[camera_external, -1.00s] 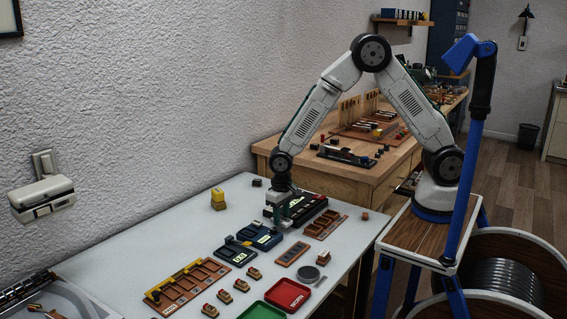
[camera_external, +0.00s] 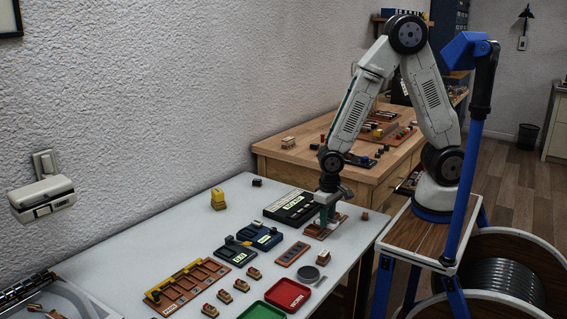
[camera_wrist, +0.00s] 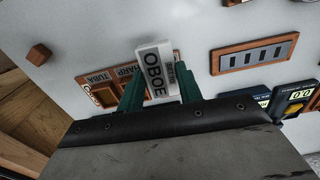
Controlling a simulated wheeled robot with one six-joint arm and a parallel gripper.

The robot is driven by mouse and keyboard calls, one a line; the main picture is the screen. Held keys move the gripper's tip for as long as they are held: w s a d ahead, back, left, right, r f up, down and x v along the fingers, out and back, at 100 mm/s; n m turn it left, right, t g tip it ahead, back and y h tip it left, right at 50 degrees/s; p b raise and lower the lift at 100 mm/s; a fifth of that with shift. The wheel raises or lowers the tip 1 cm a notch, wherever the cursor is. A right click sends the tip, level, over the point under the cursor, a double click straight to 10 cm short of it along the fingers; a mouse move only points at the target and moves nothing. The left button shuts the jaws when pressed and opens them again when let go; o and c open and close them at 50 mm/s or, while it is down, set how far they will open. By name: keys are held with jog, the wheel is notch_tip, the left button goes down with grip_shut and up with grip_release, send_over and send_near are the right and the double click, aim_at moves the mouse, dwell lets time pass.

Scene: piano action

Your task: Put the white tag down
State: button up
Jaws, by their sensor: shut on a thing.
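The white tag (camera_wrist: 152,62), printed OBOE, is held between the green fingers of my gripper (camera_wrist: 157,88) in the wrist view. In the external view my gripper (camera_external: 325,222) points down over a small brown rack (camera_external: 312,233). In the wrist view the rack (camera_wrist: 84,79) lies behind the tag, with labels reading TUBA and HARP and a further label partly covered by a finger. The tag and fingers hide the middle of the rack. I cannot tell whether the tag touches it.
A black box with a display (camera_external: 292,205) stands left of the rack. A brown slotted strip (camera_external: 291,254), blue devices (camera_external: 262,236) and a red tray (camera_external: 288,294) lie nearer. A small brown block (camera_external: 365,214) sits right of the rack. White tabletop lies between them.

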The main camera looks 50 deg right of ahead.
notch_tip(320, 180, up, 17)
jog(key=w+d+m, duration=0.4)
jog(key=d, duration=0.8)
jog(key=w+d+m, duration=0.4)
jog(key=d+m, duration=0.1)
jog(key=d, duration=0.6)
jog(key=s+d+m, duration=0.4)
jog(key=d, duration=0.8)
jog(key=s+d+m, duration=0.4)
jog(key=d, duration=0.7)
jog(key=shift+m, duration=0.3)
jog(key=f, duration=0.4)
jog(key=shift+s+d+f, duration=0.25)
jog(key=shift+d, duration=0.05)
jog(key=shift+w+d+f, duration=0.15)
jog(key=shift+w, duration=0.15)
send_over(359, 151)
jog(key=shift+s+a+f, duration=0.1)
jog(key=shift+a+f, duration=0.15)
jog(key=shift+f, duration=2.25)
